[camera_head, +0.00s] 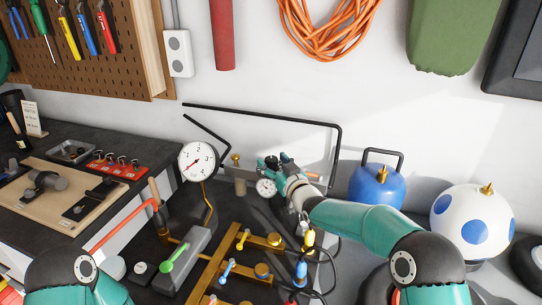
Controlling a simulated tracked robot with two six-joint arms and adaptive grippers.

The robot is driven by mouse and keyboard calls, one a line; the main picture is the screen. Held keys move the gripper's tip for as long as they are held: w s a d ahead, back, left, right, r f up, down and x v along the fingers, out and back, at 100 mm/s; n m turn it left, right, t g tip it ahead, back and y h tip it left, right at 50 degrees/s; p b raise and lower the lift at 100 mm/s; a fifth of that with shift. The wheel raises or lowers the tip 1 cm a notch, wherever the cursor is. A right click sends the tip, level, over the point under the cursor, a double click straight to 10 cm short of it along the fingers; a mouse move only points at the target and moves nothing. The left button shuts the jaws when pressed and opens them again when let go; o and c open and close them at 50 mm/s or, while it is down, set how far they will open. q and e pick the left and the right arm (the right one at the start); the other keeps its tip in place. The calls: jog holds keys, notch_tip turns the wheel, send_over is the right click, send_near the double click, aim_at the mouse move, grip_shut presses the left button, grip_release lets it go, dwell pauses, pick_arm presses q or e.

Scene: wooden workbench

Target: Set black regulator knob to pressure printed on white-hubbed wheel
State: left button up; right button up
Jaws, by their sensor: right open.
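My right gripper (272,166) is at the back of the bench, in front of the wall, beside the small dial gauge (267,188). It is open, with its fingers partly hidden by their small size. I cannot make out the black regulator knob; it may be hidden behind or among the fingers. A larger white dial gauge (197,162) stands to the left, its needle visible but its scale too small to read surely. A black tyre (525,263) at the right edge shows part of a pale hub; no print is legible. My left gripper is out of view.
A brass manifold (215,262) with coloured valve levers lies in front. A grey block with a green lever (178,257) is left of it. A blue tank (377,187) and a white ball with blue spots (472,222) stand right. A black bent rod (270,115) runs behind.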

jog(key=shift+x, duration=0.8)
jog(key=c, duration=1.2)
